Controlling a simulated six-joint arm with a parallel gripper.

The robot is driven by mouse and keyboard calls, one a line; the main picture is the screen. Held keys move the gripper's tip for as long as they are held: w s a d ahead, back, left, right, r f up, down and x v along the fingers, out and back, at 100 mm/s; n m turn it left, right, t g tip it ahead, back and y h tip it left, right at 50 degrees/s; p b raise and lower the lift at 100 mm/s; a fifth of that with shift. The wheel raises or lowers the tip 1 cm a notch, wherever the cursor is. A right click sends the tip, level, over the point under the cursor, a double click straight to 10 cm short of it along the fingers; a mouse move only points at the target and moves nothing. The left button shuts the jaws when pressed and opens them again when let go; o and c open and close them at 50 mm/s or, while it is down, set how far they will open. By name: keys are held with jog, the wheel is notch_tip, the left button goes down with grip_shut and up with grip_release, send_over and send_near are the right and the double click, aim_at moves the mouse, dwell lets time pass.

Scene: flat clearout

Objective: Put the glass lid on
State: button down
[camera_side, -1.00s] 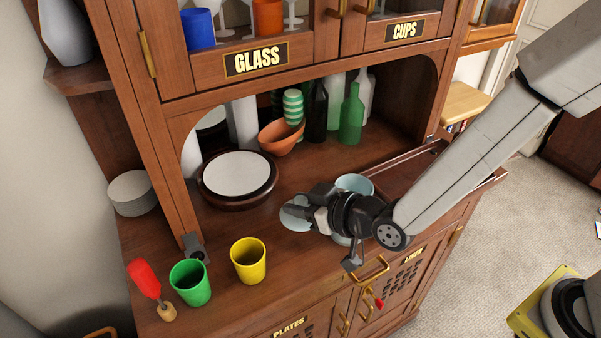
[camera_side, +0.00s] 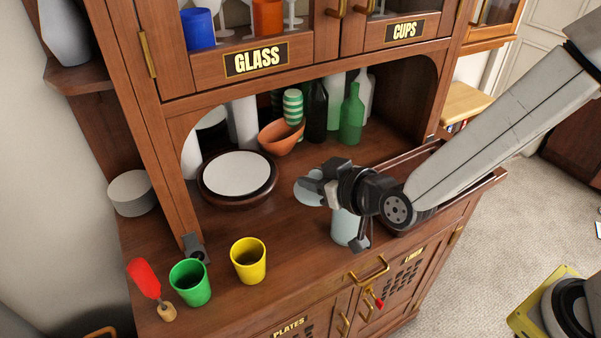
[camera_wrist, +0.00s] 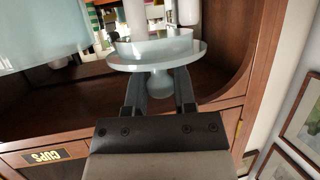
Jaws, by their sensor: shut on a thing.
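My gripper (camera_side: 322,185) is shut on the knob of the glass lid (camera_side: 307,188), a pale blue disc held tilted in the air above the counter. In the wrist view, the knob of the lid (camera_wrist: 160,55) sits between the fingertips of my gripper (camera_wrist: 158,92). The pale blue glass jar (camera_side: 345,229) stands on the counter near the front edge, below and right of the lid; my gripper hides its top. In the wrist view the jar (camera_wrist: 38,32) fills the upper left, apart from the lid.
A brown tray (camera_side: 470,192) lies right of the jar. A dark round dish with a white top (camera_side: 238,174) stands behind left. Yellow (camera_side: 248,262) and green (camera_side: 190,283) cups stand front left. Bottles (camera_side: 352,115) and an orange bowl (camera_side: 281,138) are in the niche below the cabinet.

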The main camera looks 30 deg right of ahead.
jog(key=s+d+r+m+h, duration=0.1)
jog(key=d+r+m+h, duration=0.3)
jog(key=d, duration=0.3)
jog(key=shift+s+r+h, duration=0.35)
jog(key=shift+r+h, duration=0.05)
jog(key=shift+r, duration=0.5)
jog(key=shift+d+f, duration=0.1)
jog(key=shift+f, duration=0.1)
jog(key=shift+f, duration=2.3)
jog(key=shift+f, duration=1)
jog(key=shift+c, duration=1.8)
grip_release()
jog(key=shift+s, duration=0.1)
